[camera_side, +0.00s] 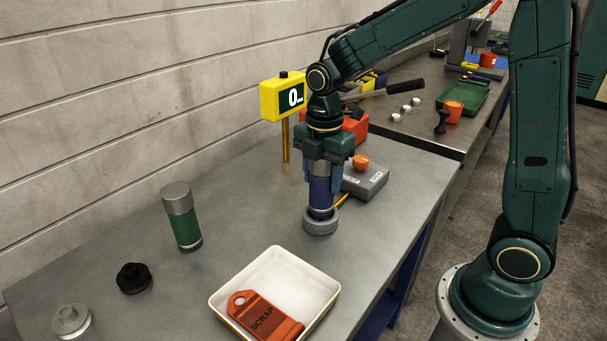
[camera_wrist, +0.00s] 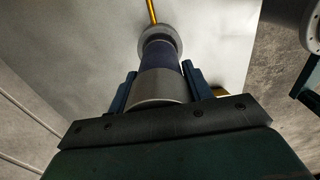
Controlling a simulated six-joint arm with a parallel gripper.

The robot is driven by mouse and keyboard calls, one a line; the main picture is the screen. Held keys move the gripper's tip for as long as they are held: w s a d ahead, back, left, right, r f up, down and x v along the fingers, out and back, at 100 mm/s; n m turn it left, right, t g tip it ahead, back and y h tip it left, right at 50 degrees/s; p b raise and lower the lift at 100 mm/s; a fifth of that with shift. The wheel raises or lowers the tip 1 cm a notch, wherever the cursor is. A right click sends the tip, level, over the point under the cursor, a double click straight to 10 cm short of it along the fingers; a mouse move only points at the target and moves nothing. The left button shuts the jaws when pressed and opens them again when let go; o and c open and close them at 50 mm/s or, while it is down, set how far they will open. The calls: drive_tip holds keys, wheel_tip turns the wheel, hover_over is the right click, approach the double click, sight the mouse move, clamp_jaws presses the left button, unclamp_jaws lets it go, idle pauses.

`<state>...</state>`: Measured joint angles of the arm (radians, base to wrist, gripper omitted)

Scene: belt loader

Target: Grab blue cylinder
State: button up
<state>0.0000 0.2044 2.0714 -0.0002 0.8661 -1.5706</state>
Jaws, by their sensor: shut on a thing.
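The blue cylinder (camera_side: 320,192) stands upright, its dark blue body between silver ends. Its lower end is at a grey ring-shaped base (camera_side: 320,222) on the bench; I cannot tell whether it sits in the ring or just above it. My gripper (camera_side: 321,180) points straight down and is shut on the cylinder, with a blue finger on each side. In the wrist view the cylinder (camera_wrist: 161,55) runs between the two fingers of my gripper (camera_wrist: 160,78). Its top is partly hidden by the gripper in the side view.
A green cylinder (camera_side: 183,222) stands at left, near a black knob-like part (camera_side: 133,278) and a grey one (camera_side: 71,320). A white tray (camera_side: 262,262) with an orange SCRAP tag (camera_side: 262,317) is in front. A yellow display (camera_side: 284,97) and grey button box (camera_side: 366,181) stand close behind.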

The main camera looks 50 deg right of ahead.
wheel_tip(320, 180, up, 17)
idle(0.5)
